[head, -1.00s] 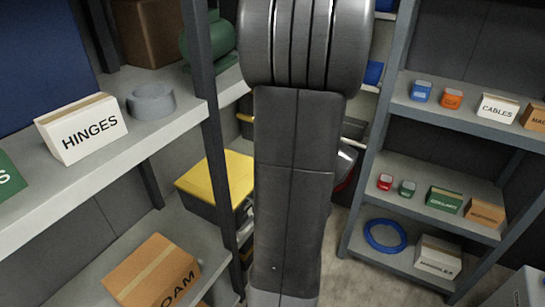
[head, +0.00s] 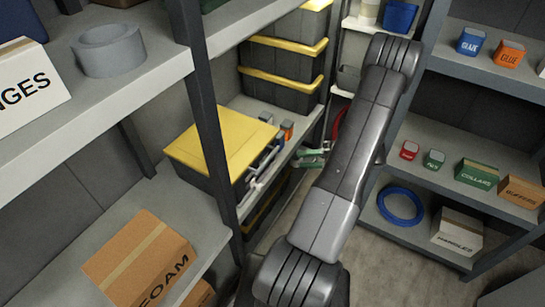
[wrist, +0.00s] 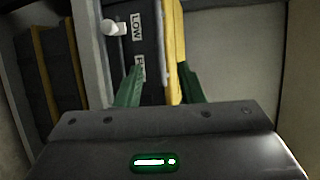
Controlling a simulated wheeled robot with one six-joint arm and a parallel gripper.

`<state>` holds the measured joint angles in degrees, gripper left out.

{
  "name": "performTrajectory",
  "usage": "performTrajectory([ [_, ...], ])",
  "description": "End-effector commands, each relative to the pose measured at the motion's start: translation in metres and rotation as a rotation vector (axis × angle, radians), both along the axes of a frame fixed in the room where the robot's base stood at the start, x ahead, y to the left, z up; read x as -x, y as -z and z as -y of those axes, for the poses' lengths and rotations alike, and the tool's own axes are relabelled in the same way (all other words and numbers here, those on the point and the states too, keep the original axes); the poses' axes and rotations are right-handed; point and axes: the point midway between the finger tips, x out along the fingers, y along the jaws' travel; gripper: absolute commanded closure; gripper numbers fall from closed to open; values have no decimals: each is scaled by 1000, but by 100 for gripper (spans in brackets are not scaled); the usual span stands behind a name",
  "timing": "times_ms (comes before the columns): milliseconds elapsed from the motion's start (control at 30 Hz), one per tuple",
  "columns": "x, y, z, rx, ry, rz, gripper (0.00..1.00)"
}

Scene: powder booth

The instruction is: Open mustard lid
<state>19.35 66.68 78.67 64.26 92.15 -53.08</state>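The mustard-yellow lid (head: 222,140) lies flat and closed on a dark box (head: 192,180), on the middle shelf in the head view. A grey bar-like handle runs along the box's front side. My gripper (head: 313,157) has green fingers and is to the right of the box, apart from it. In the wrist view my gripper (wrist: 160,88) is open and empty. The dark face of a box (wrist: 145,45) with a "LOW" label and a yellow edge strip (wrist: 175,45) shows beyond and between the fingers. I cannot tell the remaining distance.
Dark bins (head: 282,60) with yellow rims are stacked behind the box. A dark shelf post (head: 207,120) stands in front of it. A foam carton (head: 142,262) is on the lower left shelf. The right shelf holds small boxes and a blue ring (head: 400,205). Floor is free between the shelves.

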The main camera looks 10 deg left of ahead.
Motion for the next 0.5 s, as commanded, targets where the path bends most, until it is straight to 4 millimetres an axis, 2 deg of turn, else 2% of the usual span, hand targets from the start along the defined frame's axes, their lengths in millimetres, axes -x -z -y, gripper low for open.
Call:
performTrajectory([
  [133, -2, 5, -5, -15, 5, 5, 65],
  [233, -1, 7, -17, -14, 4, 5, 65],
  [500, 2, 18, -72, -13, 1, 4, 65],
])
